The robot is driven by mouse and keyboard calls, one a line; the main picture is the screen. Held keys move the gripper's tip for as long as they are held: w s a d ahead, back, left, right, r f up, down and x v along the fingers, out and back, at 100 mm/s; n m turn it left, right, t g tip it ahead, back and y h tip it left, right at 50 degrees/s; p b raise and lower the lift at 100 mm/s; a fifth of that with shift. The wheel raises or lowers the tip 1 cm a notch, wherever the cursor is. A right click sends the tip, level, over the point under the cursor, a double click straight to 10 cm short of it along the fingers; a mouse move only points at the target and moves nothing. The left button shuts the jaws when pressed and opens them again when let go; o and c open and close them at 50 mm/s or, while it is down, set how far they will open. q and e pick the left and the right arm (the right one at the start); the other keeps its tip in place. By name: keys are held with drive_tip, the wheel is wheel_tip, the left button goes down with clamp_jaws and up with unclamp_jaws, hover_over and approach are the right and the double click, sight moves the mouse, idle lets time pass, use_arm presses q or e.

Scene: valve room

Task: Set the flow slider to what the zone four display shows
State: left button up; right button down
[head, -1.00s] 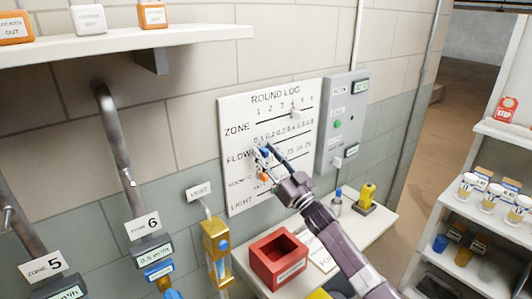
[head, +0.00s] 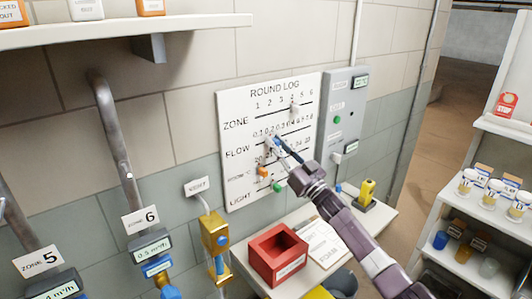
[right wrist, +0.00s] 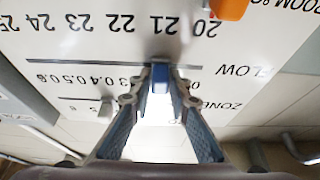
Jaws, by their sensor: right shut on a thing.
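The white ROUND LOG board (head: 234,104) hangs on the wall, with slider rows for zone, flow, room temperature and light. My right gripper (head: 273,142) is at the FLOW row, shut on the blue flow slider (right wrist: 160,77). In the right wrist view the gripper (right wrist: 160,84) covers the low end of the flow scale; 0.4, 0.5 and 0.6 show to its left. The slider seems near 0.2, but the exact mark is hidden. The zone slider (head: 294,106) stands near 4. No zone four display is in view. My left gripper is not in view.
An orange slider (head: 262,172) and a green one (head: 278,187) sit lower on the board. A grey box (head: 337,145) is to its right. A red bin (head: 277,259) stands below. Zone 6's display (head: 152,249) reads 0.5 m³/h. Shelves (head: 488,205) stand at right.

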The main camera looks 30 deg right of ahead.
drive_tip(key=d+b, duration=0.1)
drive_tip(key=d, duration=0.3)
drive_tip(key=shift+w+d+f, duration=0.1)
drive_tip(key=shift+w+d, duration=0.05)
drive_tip(key=shift+d, duration=0.1)
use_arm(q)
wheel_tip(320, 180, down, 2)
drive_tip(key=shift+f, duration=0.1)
use_arm(e)
drive_tip(key=c, duration=1.9)
unclamp_jaws()
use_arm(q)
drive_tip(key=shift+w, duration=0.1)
use_arm(e)
approach(280, 132)
drive_tip(key=v, duration=0.6)
